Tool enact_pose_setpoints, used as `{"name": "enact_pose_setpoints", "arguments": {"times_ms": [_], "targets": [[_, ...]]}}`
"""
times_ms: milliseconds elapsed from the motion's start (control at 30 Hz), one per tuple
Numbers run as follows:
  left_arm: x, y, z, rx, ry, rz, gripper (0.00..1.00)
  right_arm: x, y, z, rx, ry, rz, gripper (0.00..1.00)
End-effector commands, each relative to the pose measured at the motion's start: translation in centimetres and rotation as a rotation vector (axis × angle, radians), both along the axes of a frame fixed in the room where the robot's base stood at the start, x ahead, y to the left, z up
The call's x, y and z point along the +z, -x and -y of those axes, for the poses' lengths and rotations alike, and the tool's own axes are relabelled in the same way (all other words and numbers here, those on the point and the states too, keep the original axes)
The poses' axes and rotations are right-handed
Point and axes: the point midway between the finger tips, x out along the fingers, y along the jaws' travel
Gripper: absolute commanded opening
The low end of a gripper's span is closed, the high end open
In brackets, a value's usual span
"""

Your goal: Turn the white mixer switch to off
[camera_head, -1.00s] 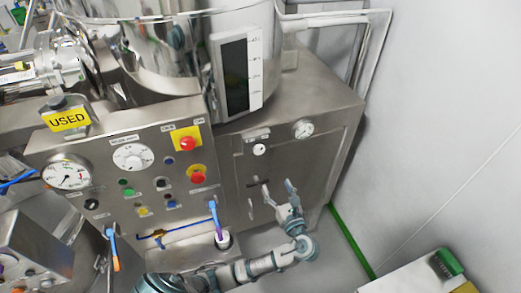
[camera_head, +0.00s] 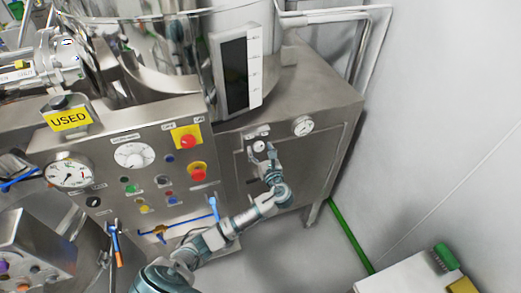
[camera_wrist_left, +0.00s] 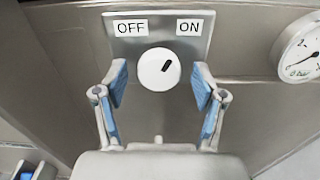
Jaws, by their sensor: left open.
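The white mixer switch (camera_head: 259,146) is a round knob on the steel cabinet front, right of the control panel. In the left wrist view the switch (camera_wrist_left: 159,69) sits below an OFF label (camera_wrist_left: 131,28) and an ON label (camera_wrist_left: 189,26). Its dark mark points up and right, toward ON. My left gripper (camera_head: 262,151) is open in front of the switch. In the left wrist view the blue-padded fingers of my left gripper (camera_wrist_left: 160,88) stand on either side of the knob, apart from it. My right gripper is not in view.
A pressure gauge (camera_head: 303,126) is right of the switch. The control panel with a red button (camera_head: 188,141) and a white dial (camera_head: 134,156) is to the left. A white-topped table (camera_head: 405,276) stands at lower right. The floor between is clear.

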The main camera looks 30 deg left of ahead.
Motion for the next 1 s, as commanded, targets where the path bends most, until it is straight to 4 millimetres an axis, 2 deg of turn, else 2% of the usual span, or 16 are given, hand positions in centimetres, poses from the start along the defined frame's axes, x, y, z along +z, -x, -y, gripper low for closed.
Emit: {"name": "enact_pose_setpoints", "arguments": {"times_ms": [167,267,400,433,767,1000], "targets": [[-0.06,0.00,-0.10,0.000,0.001,-0.001,0.70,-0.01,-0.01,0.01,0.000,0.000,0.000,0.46],[-0.07,0.00,-0.10,0.000,0.001,-0.001,0.48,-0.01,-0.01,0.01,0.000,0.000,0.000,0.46],[-0.07,-0.02,-0.08,0.000,0.001,-0.001,0.13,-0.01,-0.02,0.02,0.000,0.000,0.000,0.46],[-0.07,-0.03,-0.08,0.000,0.001,-0.001,0.10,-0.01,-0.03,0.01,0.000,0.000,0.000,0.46],[-0.08,-0.07,-0.10,0.001,0.024,0.025,0.10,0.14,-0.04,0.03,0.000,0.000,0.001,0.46],[-0.12,-0.05,-0.06,0.000,0.112,0.124,0.10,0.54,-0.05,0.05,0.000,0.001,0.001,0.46]]}}
